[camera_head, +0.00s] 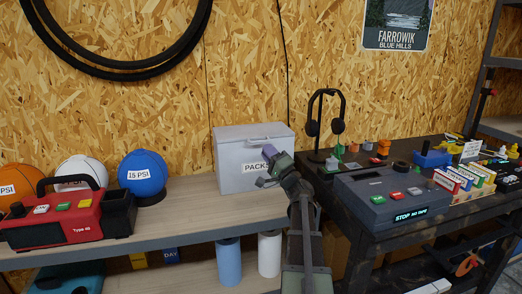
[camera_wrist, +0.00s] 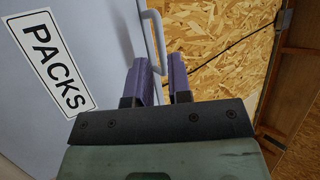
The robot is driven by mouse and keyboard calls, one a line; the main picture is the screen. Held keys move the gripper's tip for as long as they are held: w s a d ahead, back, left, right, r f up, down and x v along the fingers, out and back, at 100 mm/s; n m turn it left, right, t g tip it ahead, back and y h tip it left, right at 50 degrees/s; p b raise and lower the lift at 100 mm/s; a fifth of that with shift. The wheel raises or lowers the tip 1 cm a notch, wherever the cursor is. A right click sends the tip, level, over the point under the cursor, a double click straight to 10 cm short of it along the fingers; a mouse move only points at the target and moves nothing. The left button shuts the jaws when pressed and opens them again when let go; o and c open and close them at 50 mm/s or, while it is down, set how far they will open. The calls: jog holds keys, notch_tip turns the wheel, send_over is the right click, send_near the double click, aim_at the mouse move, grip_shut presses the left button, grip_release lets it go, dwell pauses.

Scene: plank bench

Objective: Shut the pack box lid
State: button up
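The pale grey pack box (camera_head: 232,168) stands on the light plank bench with its PACKS label facing front. Its lid (camera_head: 245,133) lies over the top; I cannot tell if it is fully shut. My gripper (camera_head: 268,153) is at the box's front right, by the upper edge, and covers part of the label. In the wrist view the purple fingers of my gripper (camera_wrist: 160,80) are apart. A thin grey handle (camera_wrist: 153,35) shows just past and between them, with the labelled box face (camera_wrist: 85,35) at left. Contact with the handle cannot be told.
Left of the box are a blue ball (camera_head: 142,178), other balls and a red device (camera_head: 75,220). To the right, a dark bench holds a headphone stand (camera_head: 322,125) and a grey console (camera_head: 385,200). The bench in front of the box is clear.

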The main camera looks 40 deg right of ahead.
jog(key=b+v, duration=0.1)
jog(key=v, duration=0.5)
jog(key=shift+b, duration=0.4)
jog(key=w+a+f+n+g+y+p, duration=0.1)
jog(key=w+a+n+g+y+p, duration=0.2)
jog(key=a, duration=0.7)
jog(key=w+a+f+n+g+y+p, duration=0.1)
jog(key=w+a+n+g+y+p, duration=0.25)
jog(key=a, duration=0.65)
jog(key=a+f+n+g+y+p, duration=0.2)
jog(key=a+n+g+y, duration=0.3)
jog(key=a, duration=0.5)
jog(key=s+a+f+n+g+h+p, duration=0.1)
jog(key=s+a+f+g+h+p, duration=0.2)
jog(key=a, duration=0.4)
jog(key=s+a+n+g+h+p, duration=0.2)
jog(key=s+a+g+p, duration=0.15)
jog(key=a+g, duration=0.25)
jog(key=s+a+f+n+g+h+p, duration=0.1)
jog(key=s+a+g+h+p, duration=0.1)
jog(key=s+h, duration=0.4)
jog(key=shift+s+g, duration=0.75)
